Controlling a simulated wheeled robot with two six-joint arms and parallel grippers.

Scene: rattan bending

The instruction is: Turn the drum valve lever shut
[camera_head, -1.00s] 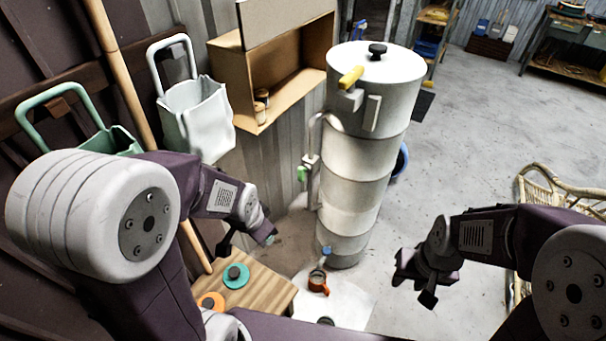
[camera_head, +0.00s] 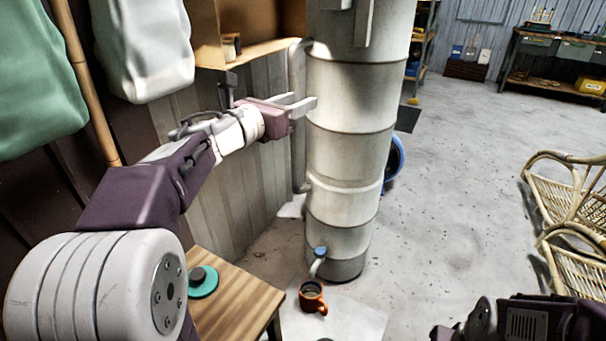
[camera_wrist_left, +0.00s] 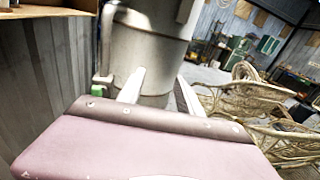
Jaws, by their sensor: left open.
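The drum (camera_head: 350,150) is a tall pale ribbed cylinder standing upright, its top out of the head view. A thin side pipe (camera_head: 298,165) runs down its left side. My left gripper (camera_head: 303,104) is open, with its two pale fingers pointing at the drum's left side by this pipe. In the left wrist view, the green lever (camera_wrist_left: 97,90) shows just left of the left finger; I cannot tell whether they touch. The gripper hides the lever in the head view. My right gripper (camera_head: 445,333) is mostly cut off at the bottom edge.
A blue-handled tap (camera_head: 319,254) sits low on the drum above an orange mug (camera_head: 312,297). A wooden table (camera_head: 235,290) with a teal disc (camera_head: 203,281) stands at lower left. Rattan chairs (camera_head: 570,205) stand right; floor between is clear.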

